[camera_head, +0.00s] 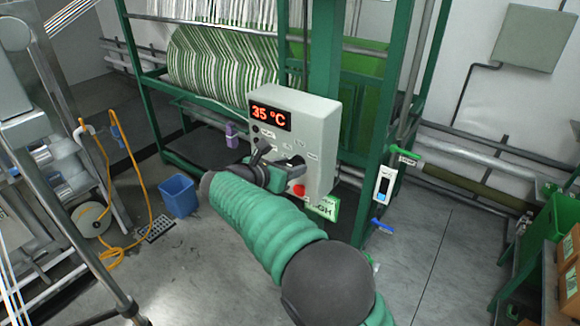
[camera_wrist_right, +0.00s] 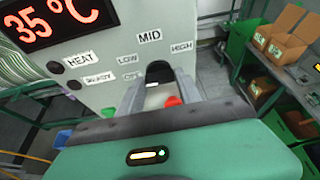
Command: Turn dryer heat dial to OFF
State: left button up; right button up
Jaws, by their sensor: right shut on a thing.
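The dryer control box (camera_head: 318,115) is a pale grey panel with a red display reading 35 °C. The heat dial, a dark knob (camera_wrist_right: 159,72), sits under the labels LOW, MID and HIGH, with a blurred label at its lower left. My right gripper (camera_head: 290,170) is at the lower part of the panel front. In the wrist view its two fingers (camera_wrist_right: 160,92) stand on either side of the dial and are shut on it. The dial's pointer direction is hard to read, and my gripper mostly covers the dial in the head view. My left gripper is not in view.
A red button (camera_head: 299,190) sits just below the dial, close to my fingers. The green dryer frame (camera_head: 325,45) stands behind the box. A blue bin (camera_head: 179,196) and a yellow hose (camera_head: 137,180) are at the left.

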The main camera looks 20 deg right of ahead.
jog(key=shift+f, duration=0.25)
jog(key=o, duration=1)
jog(key=shift+o, duration=1.9)
jog(key=shift+w, duration=0.2)
jog(key=shift+a+r, duration=0.1)
jog(key=b+v, duration=0.6)
jog(key=v, duration=1.1)
jog(key=shift+w, duration=0.15)
